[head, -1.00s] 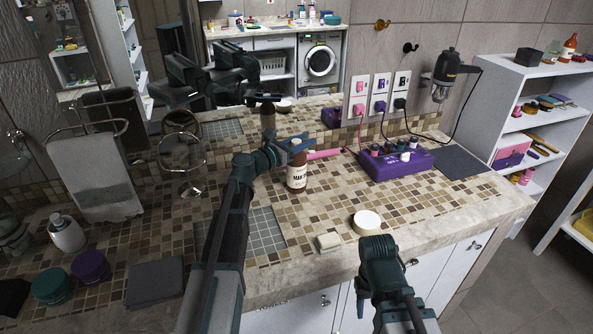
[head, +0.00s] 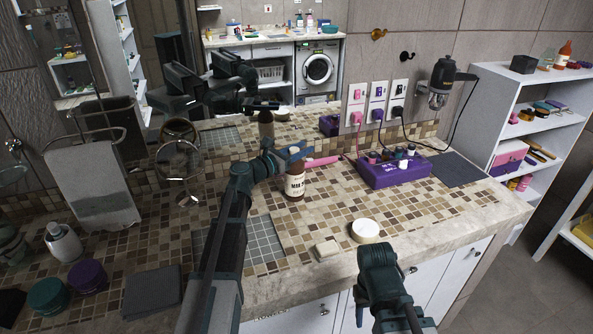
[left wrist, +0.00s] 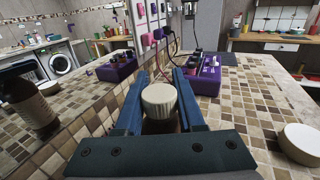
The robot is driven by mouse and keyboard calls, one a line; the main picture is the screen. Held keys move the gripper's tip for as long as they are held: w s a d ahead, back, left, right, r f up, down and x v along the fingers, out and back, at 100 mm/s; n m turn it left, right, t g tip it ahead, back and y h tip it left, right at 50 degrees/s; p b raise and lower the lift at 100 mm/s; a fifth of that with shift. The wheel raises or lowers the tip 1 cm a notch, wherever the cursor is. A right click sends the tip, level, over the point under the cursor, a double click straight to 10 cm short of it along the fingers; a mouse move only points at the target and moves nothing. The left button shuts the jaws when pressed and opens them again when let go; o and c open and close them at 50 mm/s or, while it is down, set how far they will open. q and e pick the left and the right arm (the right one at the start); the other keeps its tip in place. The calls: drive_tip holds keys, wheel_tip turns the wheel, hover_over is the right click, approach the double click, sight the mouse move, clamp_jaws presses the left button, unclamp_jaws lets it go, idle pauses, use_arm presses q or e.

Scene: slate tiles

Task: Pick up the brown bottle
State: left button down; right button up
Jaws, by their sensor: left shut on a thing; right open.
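The brown bottle (head: 294,186) with a cream label stands upright on the tiled counter in the head view. My left gripper (head: 289,155) is at its top, shut on it. In the left wrist view the bottle's white cap (left wrist: 160,100) sits between the two fingers of my left gripper (left wrist: 158,92); the body below is mostly hidden. My right gripper (head: 377,262) hangs over the front edge of the counter, open and empty, away from the bottle.
A pink handled item (head: 323,161) lies just right of the bottle. A purple power box (head: 394,172) with plugged cables stands further right. A round cream-topped container (head: 365,231) and a small soap block (head: 327,249) lie near the front edge. A mirror behind reflects the room.

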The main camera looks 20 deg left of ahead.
use_arm(q)
drive_tip(key=shift+r, duration=0.2)
drive_tip(key=shift+r+p, duration=1.6)
drive_tip(key=shift+p, duration=0.15)
drive_tip(key=shift+s, duration=0.55)
drive_tip(key=s+d+r+p, duration=0.1)
drive_tip(key=s+d, duration=0.1)
drive_tip(key=s, duration=1.2)
drive_tip(key=shift+s+r, duration=0.25)
drive_tip(key=shift+s, duration=0.15)
